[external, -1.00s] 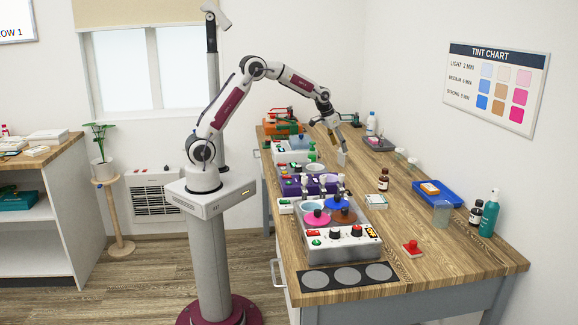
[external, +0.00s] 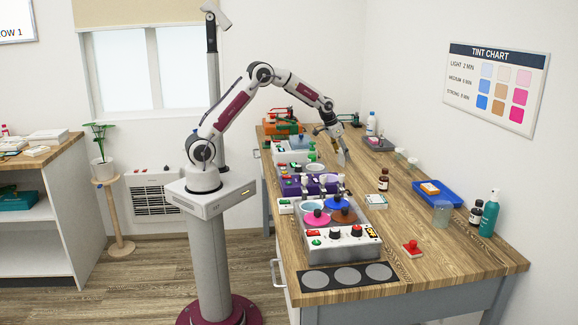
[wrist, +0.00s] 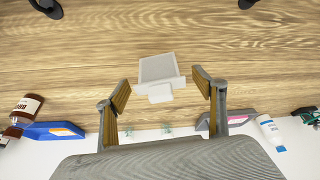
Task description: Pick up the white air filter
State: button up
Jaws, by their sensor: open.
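The white air filter (external: 342,158) is a small pale block with a narrower tab, on the wooden bench near its back half. In the wrist view the filter (wrist: 160,68) lies between and just beyond my two fingertips. My gripper (external: 339,138) is over the filter with its jaws apart. In the wrist view my gripper (wrist: 163,88) has one finger on each side of the filter, with a visible gap to each. Nothing is held. Whether the fingertips are level with the filter cannot be told.
A brown bottle (external: 383,179) and a blue tray (external: 437,193) stand nearer along the bench. A grey tray (external: 380,144) and a white bottle (external: 371,123) are behind, to the right. Machines with knobs, including a purple one (external: 310,185), line the left edge. Bare wood surrounds the filter.

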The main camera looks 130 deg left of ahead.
jog(key=c, duration=1.2)
jog(key=shift+r, duration=5)
